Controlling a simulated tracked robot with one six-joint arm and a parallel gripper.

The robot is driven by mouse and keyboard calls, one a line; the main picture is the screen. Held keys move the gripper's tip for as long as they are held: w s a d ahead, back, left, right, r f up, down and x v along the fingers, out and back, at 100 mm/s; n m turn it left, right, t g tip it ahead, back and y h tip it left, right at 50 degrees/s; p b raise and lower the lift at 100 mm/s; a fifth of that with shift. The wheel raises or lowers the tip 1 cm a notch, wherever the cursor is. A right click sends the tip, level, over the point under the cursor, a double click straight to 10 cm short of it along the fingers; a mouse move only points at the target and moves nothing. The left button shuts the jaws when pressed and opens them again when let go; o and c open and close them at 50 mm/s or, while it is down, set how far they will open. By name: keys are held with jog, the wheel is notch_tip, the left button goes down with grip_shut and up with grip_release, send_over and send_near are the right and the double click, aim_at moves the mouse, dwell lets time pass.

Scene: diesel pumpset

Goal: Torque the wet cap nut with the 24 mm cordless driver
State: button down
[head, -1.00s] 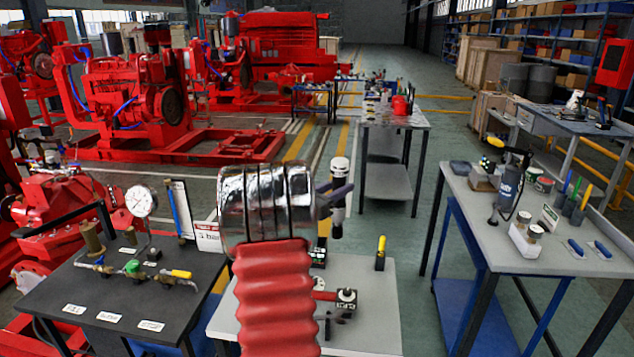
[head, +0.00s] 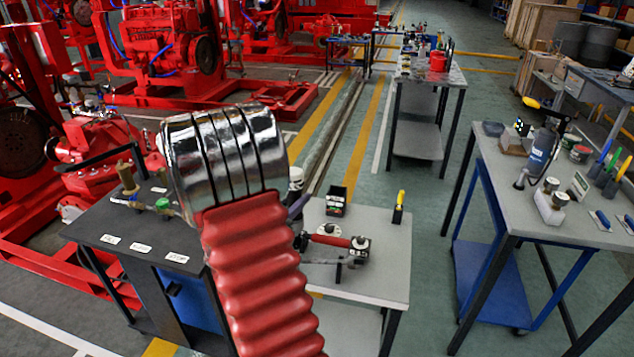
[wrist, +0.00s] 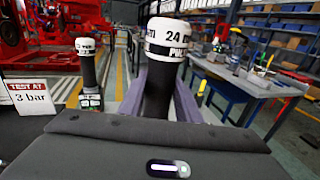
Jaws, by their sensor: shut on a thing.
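In the wrist view my gripper (wrist: 158,90) is shut on a cordless driver (wrist: 164,42) with a black body and a white cap marked "24". The driver stands upright between the purple-grey fingers. In the head view my arm hides most of it; a bit of its white cap (head: 296,178) and a finger (head: 299,206) show at the arm's right edge. A second white-capped driver (wrist: 86,47) stands upright to the left in the wrist view. I cannot make out the wet cap nut in either view.
A grey table (head: 380,272) with a red-handled tool (head: 332,240) lies right of my arm. A black bench (head: 125,226) with brass fittings stands left. A grey workbench (head: 520,195) with bottles and tools is at the right. Floor between the tables is clear.

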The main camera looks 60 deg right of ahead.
jog(key=w+a+f+n+t+y, duration=0.1)
jog(key=w+a+f+n+t, duration=0.2)
jog(key=a, duration=1.3)
jog(key=w+a+f+n+t+y, duration=0.1)
jog(key=w+a+f+t, duration=0.4)
jog(key=a, duration=1.1)
jog(key=w+a+f+n+t+y, duration=0.1)
jog(key=w+a+f+n+t, duration=0.3)
jog(key=w+a+f, duration=0.5)
jog(key=w+a, duration=0.3)
jog(key=a, duration=0.3)
jog(key=shift+w+a+f+n+y, duration=0.15)
jog(key=shift+w+a+n+y, duration=0.15)
jog(key=shift+a+y, duration=0.1)
